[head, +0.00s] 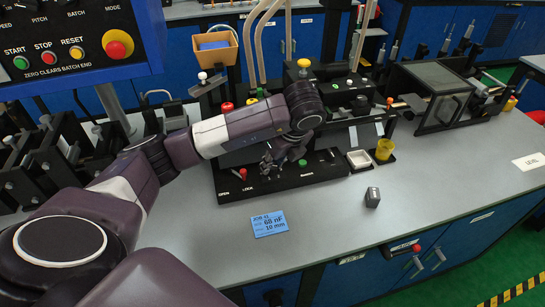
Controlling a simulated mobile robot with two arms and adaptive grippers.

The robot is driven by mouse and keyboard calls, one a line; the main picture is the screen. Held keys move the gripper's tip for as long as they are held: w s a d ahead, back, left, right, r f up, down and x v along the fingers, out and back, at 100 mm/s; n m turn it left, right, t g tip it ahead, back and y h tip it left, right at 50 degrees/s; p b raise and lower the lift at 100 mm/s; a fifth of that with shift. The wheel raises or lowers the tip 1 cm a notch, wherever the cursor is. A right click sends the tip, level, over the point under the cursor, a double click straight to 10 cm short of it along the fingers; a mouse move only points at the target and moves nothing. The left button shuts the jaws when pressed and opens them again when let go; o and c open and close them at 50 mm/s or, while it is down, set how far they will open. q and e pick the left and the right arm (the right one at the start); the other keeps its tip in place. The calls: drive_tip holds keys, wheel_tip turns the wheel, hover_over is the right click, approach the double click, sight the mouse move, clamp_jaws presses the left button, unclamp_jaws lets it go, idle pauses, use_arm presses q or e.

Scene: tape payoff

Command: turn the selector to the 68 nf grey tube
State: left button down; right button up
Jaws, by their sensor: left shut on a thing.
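My left gripper (270,163) reaches in from the left and points down at the front of a black station (318,178). It is shut on a small part that its fingers and wrist mostly hide. I cannot clearly make out the selector apart from the gripper. Several pale grey-beige tubes (287,45) curve down behind my wrist towards the station. Their labels are too small to tell apart. A blue card (270,223) on the table reads 68 nF and 10 mm. My right gripper is not in view.
The front table (330,235) is mostly clear.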

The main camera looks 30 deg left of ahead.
use_arm(q)
drive_tip(key=n, duration=0.1)
drive_tip(key=n+p, duration=0.1)
drive_tip(key=n+g+p, duration=0.1)
drive_tip(key=shift+w+r, duration=0.15)
drive_tip(key=shift+r, duration=0.1)
drive_tip(key=shift+f+n+g+p, duration=0.1)
drive_tip(key=shift+n+g+p, duration=0.3)
drive_tip(key=shift+n+p, duration=0.5)
drive_tip(key=shift+n, duration=0.4)
drive_tip(key=c, duration=1.7)
unclamp_jaws()
drive_tip(key=shift+f, duration=0.1)
drive_tip(key=shift+o, duration=0.2)
drive_tip(key=v, duration=1.2)
drive_tip(key=shift+d, duration=0.2)
